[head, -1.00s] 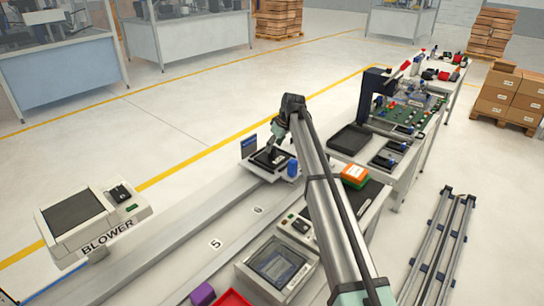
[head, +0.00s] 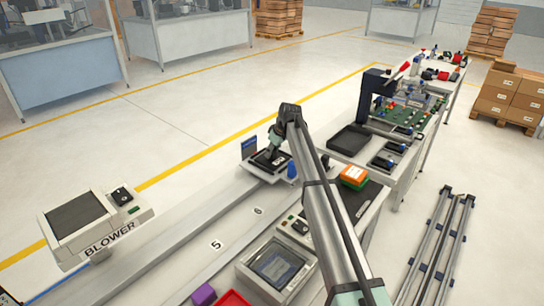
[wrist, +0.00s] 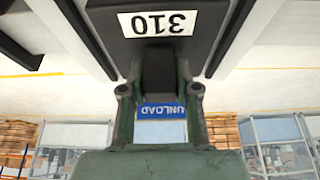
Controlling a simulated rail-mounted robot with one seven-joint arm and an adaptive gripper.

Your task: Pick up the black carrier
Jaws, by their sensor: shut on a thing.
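The black carrier (head: 268,159) is at the small white station at the end of the grey rail, in the middle of the head view. In the wrist view, the carrier (wrist: 216,25) fills the top middle, with a white label reading 310, upside down. My gripper (head: 272,153) is above the carrier with its fingers pointing down. In the wrist view, my gripper (wrist: 160,88) is shut on the carrier's dark upright grip (wrist: 158,70). I cannot tell whether the carrier's underside touches the station.
A blue UNLOAD sign (wrist: 160,111) stands behind the carrier. A blue object (head: 292,170) is close on the carrier's right. An orange and green box stack (head: 354,176) and a dark tray (head: 349,139) are on the benches to the right. The blower (head: 90,225) is at left.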

